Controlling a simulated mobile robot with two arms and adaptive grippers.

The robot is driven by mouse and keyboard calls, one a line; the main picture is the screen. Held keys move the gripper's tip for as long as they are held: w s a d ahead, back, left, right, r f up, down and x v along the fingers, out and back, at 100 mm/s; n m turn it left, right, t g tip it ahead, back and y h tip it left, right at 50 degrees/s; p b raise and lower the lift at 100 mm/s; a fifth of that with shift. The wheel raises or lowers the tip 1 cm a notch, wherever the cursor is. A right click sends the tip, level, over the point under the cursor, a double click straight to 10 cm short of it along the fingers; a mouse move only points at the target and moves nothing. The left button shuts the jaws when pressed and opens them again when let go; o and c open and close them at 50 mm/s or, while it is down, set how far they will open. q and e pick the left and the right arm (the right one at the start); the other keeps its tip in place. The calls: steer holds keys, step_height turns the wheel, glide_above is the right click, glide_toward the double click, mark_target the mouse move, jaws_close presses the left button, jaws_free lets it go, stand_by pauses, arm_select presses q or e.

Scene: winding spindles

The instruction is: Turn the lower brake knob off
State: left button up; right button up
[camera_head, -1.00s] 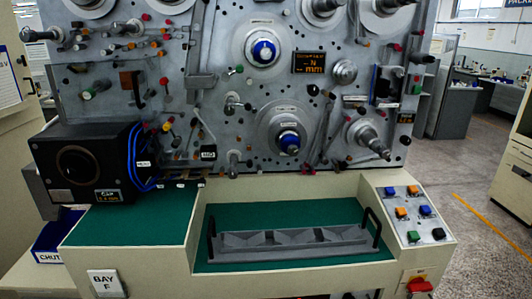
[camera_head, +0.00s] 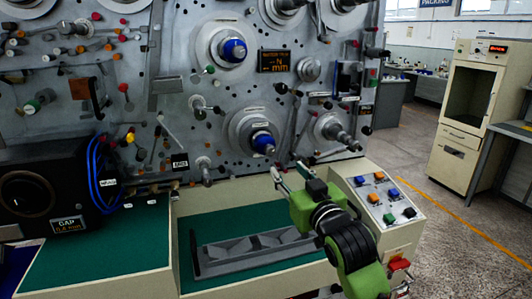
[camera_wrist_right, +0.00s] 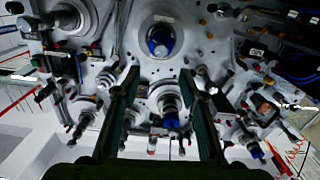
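The winding panel carries two blue knobs on round discs. The lower blue knob (camera_head: 263,143) sits above the green tray, and the upper blue knob (camera_head: 233,50) is higher and left. The labels are too small to read, so I cannot tell which part is marked brake. My right gripper (camera_head: 288,168) is open and empty, apart from the panel, just below and right of the lower knob. In the right wrist view, which looks upside down, the lower knob (camera_wrist_right: 160,40) lies beyond the open fingers (camera_wrist_right: 160,75). My left gripper is not in view.
A grey rack (camera_head: 255,252) lies in the green tray under my right gripper. A sloped button console (camera_head: 385,198) stands right of my arm. A black gap box (camera_head: 40,195) is at the left. Pegs and a spindle (camera_head: 335,133) stick out nearby.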

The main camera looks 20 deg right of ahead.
mark_target(271, 152)
steer(key=w+p, duration=0.1)
steer(key=w, duration=0.3)
steer(key=w+p, duration=0.1)
steer(key=w, duration=0.4)
steer(key=w+p, duration=0.1)
steer(key=w, duration=0.3)
steer(key=shift+w+a, duration=0.3)
steer(key=shift+a, duration=0.05)
jaws_close()
